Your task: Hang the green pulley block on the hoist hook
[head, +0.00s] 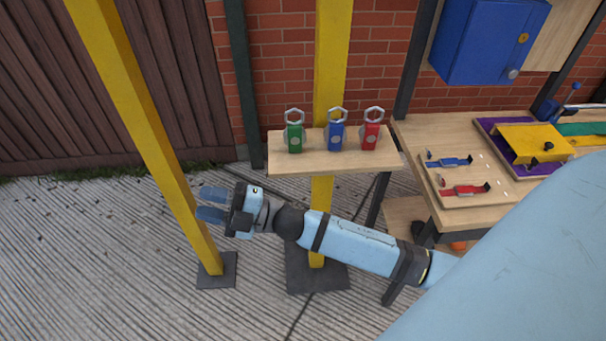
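The green pulley block (295,138) stands upright on a small wooden shelf (330,161), at the left end of a row of three blocks, with a grey metal ring on top. My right gripper (210,204) is below and to the left of the shelf, beside the left yellow post. Its two blue fingers are apart with nothing between them. The hoist hook is not in view. My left gripper is not in view.
A blue pulley block (336,137) and a red one (371,135) stand beside the green one. Yellow posts (161,150) rise left of and behind the shelf. A workbench (420,135) with latch boards and a blue cabinet (487,40) is at right.

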